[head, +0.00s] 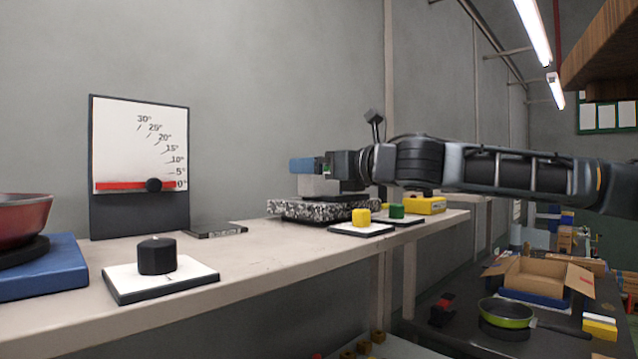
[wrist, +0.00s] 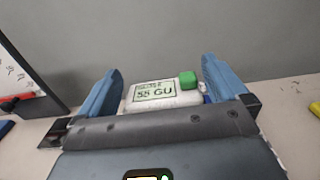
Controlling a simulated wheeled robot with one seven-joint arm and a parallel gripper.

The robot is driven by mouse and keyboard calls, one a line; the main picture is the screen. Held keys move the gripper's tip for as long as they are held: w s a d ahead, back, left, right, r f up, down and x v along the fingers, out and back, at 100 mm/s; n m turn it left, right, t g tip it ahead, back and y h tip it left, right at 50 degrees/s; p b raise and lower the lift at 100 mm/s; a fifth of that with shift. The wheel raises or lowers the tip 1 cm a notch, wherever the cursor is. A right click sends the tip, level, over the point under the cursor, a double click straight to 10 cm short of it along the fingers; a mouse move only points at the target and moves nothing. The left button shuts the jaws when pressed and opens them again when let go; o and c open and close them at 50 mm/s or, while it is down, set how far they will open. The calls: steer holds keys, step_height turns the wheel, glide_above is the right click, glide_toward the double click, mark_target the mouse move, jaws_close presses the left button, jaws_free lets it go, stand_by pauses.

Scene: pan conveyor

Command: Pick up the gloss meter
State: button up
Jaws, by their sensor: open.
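The gloss meter is a pale block with a screen reading "55 GU" and a green button on top. In the wrist view the gloss meter (wrist: 150,101) lies between my two blue fingers, with its lower part hidden by my gripper body. In the head view the gloss meter (head: 318,186) appears as a grey block resting on a speckled slab (head: 310,209). My gripper (head: 304,165) is at the block's top, reaching in from the right. In the wrist view my gripper (wrist: 162,78) is open, one finger at each side of the meter; contact cannot be told.
The shelf (head: 250,259) has a tilted-scale board (head: 140,130) at the back left. A black knob (head: 157,255) on a white plate stands in front.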

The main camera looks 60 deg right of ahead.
steer(key=shift+w+d, duration=0.1)
steer(key=shift+w, duration=0.15)
steer(key=shift+c, duration=0.4)
steer(key=c, duration=1.1)
